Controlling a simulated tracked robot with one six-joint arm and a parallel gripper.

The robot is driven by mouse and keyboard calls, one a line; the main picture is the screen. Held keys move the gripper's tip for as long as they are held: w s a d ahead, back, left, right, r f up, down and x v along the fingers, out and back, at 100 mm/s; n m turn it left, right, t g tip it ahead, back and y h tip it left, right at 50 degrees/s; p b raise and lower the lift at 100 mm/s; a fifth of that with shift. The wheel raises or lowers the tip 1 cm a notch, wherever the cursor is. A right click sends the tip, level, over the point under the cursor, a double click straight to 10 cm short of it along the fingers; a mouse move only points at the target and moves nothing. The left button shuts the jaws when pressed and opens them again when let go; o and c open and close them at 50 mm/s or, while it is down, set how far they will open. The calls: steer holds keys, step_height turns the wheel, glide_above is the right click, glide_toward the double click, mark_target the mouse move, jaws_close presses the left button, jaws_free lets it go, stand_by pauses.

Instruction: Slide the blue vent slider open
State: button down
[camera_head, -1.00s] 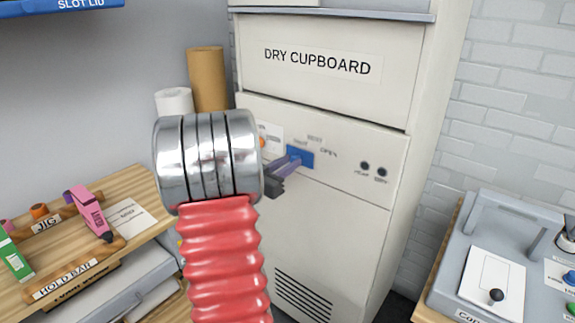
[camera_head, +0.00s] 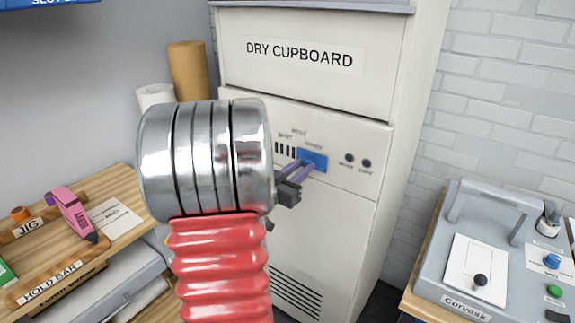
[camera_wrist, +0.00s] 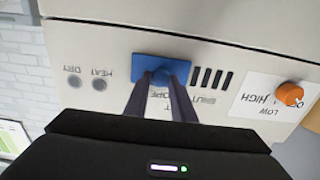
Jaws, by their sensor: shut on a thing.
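The blue vent slider (camera_head: 312,160) is on the front panel of the white dry cupboard (camera_head: 330,225). It sits at the OPEN end of its track, with several dark vent slots (camera_head: 285,150) uncovered on its left. In the wrist view the gripper fingertips (camera_wrist: 163,82) meet at the knob.
An orange knob (camera_wrist: 290,94) marked LOW and HIGH is beside the slots. Round HEAT and DRY buttons (camera_head: 358,160) are right of the slider. A wooden bench (camera_head: 130,225) stands left; a grey machine (camera_head: 440,285) stands right.

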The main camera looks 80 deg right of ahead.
steer(key=shift+s+a, duration=0.1)
steer(key=shift+s, duration=0.1)
steer(key=c, duration=1.5)
jaws_free()
steer(key=shift+w+a, duration=0.1)
steer(key=v, duration=1.3)
steer(key=shift+w+a, duration=0.15)
steer(key=shift+a, duration=0.1)
